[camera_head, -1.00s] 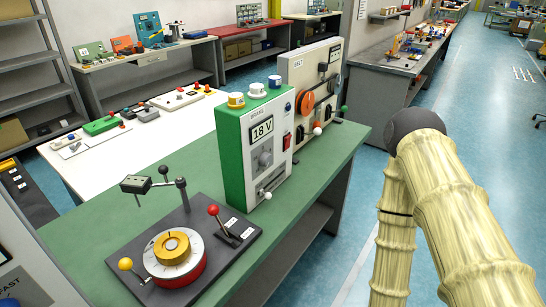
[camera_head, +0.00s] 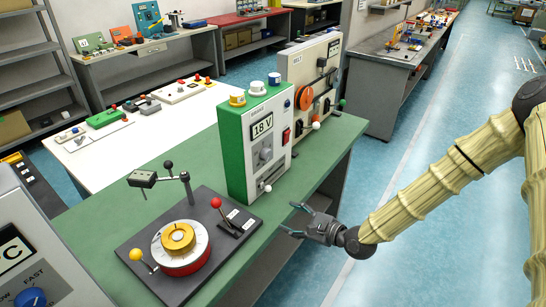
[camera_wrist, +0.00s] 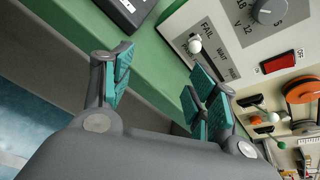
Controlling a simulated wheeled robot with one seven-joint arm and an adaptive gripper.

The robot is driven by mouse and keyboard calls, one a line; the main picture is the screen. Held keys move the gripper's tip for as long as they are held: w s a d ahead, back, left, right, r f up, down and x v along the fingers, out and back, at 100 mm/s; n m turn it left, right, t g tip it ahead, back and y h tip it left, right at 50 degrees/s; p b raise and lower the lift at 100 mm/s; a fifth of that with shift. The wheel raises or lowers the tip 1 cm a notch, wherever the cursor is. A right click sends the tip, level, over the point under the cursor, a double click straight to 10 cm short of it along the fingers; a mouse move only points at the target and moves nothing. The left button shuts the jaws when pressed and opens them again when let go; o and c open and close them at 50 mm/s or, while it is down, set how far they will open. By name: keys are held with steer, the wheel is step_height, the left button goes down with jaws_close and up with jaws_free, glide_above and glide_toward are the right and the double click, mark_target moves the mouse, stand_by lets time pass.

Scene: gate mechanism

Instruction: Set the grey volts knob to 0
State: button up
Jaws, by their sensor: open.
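The grey volts knob (camera_head: 266,154) is on the white front face of a green-sided box (camera_head: 235,160), below a display (camera_head: 262,126) reading 18 V. In the wrist view the knob (camera_wrist: 269,11) is at the top right, partly cut off, with marks such as 12 and 18 beside it. My gripper (camera_head: 292,217) is open and empty near the green bench's front edge. It is lower than the knob and apart from it. The wrist view shows its teal finger pads (camera_wrist: 158,76) spread, with nothing between them.
Below the knob is a white-tipped lever (camera_wrist: 194,46) in a slot marked FAIL and WAIT. A red switch (camera_wrist: 278,62) is beside it. A base (camera_head: 150,240) with a yellow-topped dial and levers stands left. A panel with an orange wheel (camera_head: 305,97) stands right. The aisle is clear.

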mark_target(269, 155)
steer(key=w+d+r+m+t+y+p, duration=0.1)
steer(key=w+r+m+y, duration=0.15)
steer(key=r, duration=0.45)
steer(key=w+d+r+m+t+y, duration=0.1)
steer(key=w+r+m, duration=0.1)
steer(key=w+r, duration=0.35)
steer(key=shift+n+h, duration=0.25)
steer(key=p+x, duration=0.1)
steer(key=x, duration=0.2)
steer(key=p+x, duration=0.1)
steer(key=x, duration=0.2)
steer(key=s+r+p+x, duration=0.1)
steer(key=p+x, duration=0.1)
steer(key=x, duration=0.2)
steer(key=shift+a+r, duration=0.1)
steer(key=shift+a, duration=0.4)
steer(key=shift+w, duration=0.1)
steer(key=c, duration=1)
